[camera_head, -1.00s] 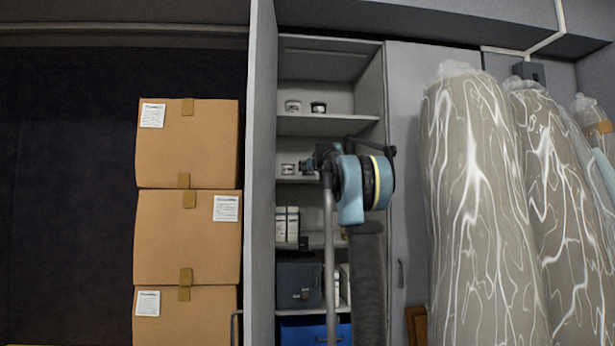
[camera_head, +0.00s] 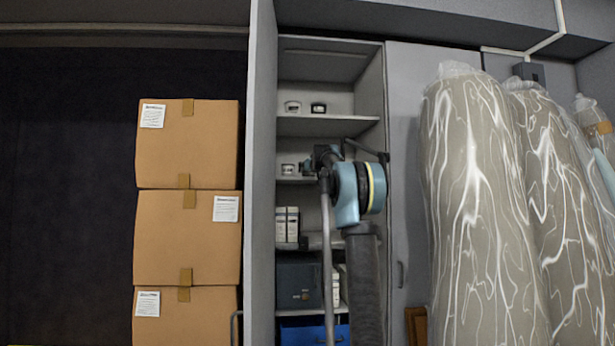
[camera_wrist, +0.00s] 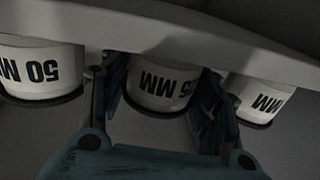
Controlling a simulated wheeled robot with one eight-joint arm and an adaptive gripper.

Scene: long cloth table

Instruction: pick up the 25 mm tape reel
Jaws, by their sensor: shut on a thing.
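The wrist view is upside down. A white reel (camera_wrist: 160,84) with black lettering is in its middle; I read "MM" and a 5, with the other digit partly covered by a finger. My gripper (camera_wrist: 157,72) has one dark blue finger on each side of this reel and is shut on it. Whether it is clear of the shelf I cannot tell. In the head view my gripper (camera_head: 308,170) is at the middle shelf, and the held reel is hidden there.
A "50 MM" reel (camera_wrist: 40,70) and another reel (camera_wrist: 260,98) flank the held one closely. In the head view one reel (camera_head: 289,169) stands left of my gripper. The upper shelf (camera_head: 328,126) is close above. Cabinet side walls and cardboard boxes (camera_head: 186,235) are at the left.

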